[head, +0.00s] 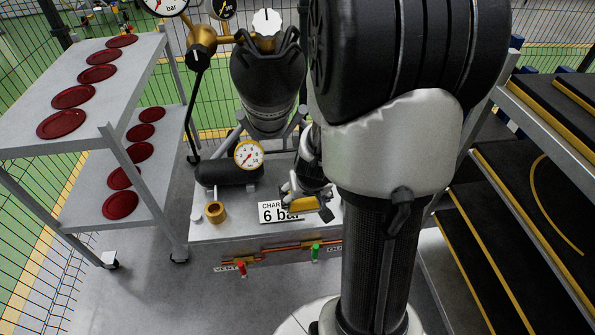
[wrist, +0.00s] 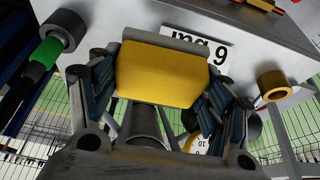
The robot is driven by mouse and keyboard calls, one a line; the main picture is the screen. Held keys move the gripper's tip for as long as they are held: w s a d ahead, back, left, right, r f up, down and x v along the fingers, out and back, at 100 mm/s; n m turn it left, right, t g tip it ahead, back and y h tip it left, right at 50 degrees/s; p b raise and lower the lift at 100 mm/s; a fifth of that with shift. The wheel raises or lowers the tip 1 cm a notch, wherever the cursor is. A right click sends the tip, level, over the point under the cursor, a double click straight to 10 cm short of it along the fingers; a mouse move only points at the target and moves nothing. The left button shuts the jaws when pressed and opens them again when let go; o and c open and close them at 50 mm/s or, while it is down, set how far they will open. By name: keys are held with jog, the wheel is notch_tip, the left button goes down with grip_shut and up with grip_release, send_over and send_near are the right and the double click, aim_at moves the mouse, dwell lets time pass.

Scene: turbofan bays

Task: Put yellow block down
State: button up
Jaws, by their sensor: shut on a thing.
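The wrist picture is upside down. The block hides part of the white "6 bar" sign (head: 272,212). I cannot tell whether the block touches the bench or hangs above it.
A pressure gauge (head: 249,154) and a brass ring (head: 215,212) are on the bench, left of my gripper. A red valve (head: 241,268) and green valve (head: 315,252) sit on its front. A rack with red discs (head: 73,97) stands left; dark shelves (head: 530,190) stand right.

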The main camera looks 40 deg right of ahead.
jog(key=shift+s+d+f, duration=0.1)
jog(key=shift+s+d, duration=0.45)
jog(key=shift+d, duration=0.15)
jog(key=shift+w+d+m+p, duration=0.15)
jog(key=shift+d+m+p, duration=0.15)
jog(key=shift+d+p, duration=0.1)
jog(key=w+d+p, duration=0.3)
jog(key=w, duration=0.2)
jog(key=w+d+f+p, duration=0.1)
jog(key=w+d+p, duration=0.1)
jog(key=w+p, duration=0.1)
jog(key=w+d+f+p, duration=0.1)
jog(key=w+d+p, duration=0.2)
jog(key=w, duration=0.3)
jog(key=shift+w+d+f+p, duration=0.15)
jog(key=shift+w+d+p, duration=0.15)
jog(key=shift+w+d, duration=0.05)
jog(key=shift+f+b, duration=1.15)
jog(key=shift+f, duration=1.25)
